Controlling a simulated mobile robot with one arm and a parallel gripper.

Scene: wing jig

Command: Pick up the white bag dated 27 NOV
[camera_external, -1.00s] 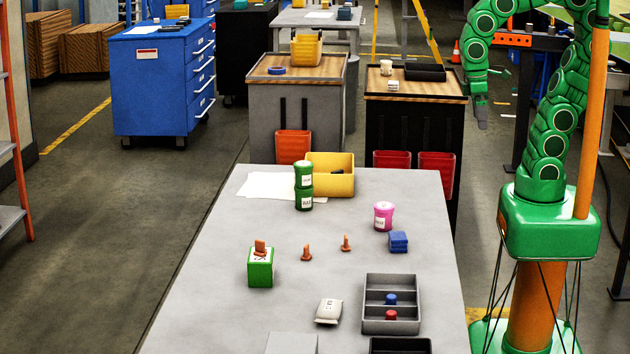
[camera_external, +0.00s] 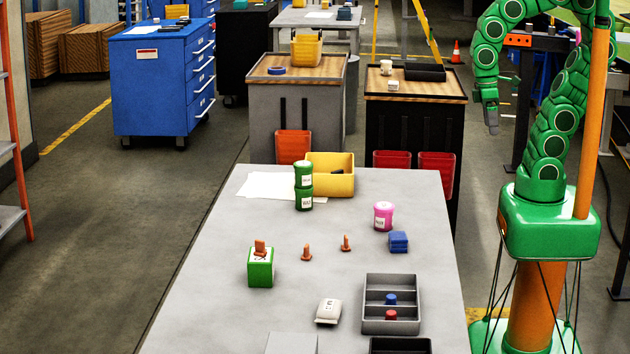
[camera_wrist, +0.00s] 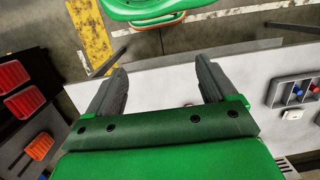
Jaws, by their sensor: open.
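A small white bag (camera_external: 328,311) with dark print lies on the grey table, left of the grey divided tray; its date is too small to read. In the wrist view a small white thing (camera_wrist: 292,115) beside the tray at the far right looks like the same bag. My gripper (camera_external: 491,130) hangs in the air to the right of the table, beyond its edge and far from the bag. In the wrist view my gripper (camera_wrist: 158,85) shows two dark fingers spread wide with nothing between them.
The grey divided tray (camera_external: 391,328) holds blue and red pieces. A green box (camera_external: 261,272), orange pegs (camera_external: 306,253), blue blocks (camera_external: 398,242), a pink jar (camera_external: 383,216), stacked green jars (camera_external: 304,195) and a yellow bin (camera_external: 345,184) stand on the table. Its left middle is clear.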

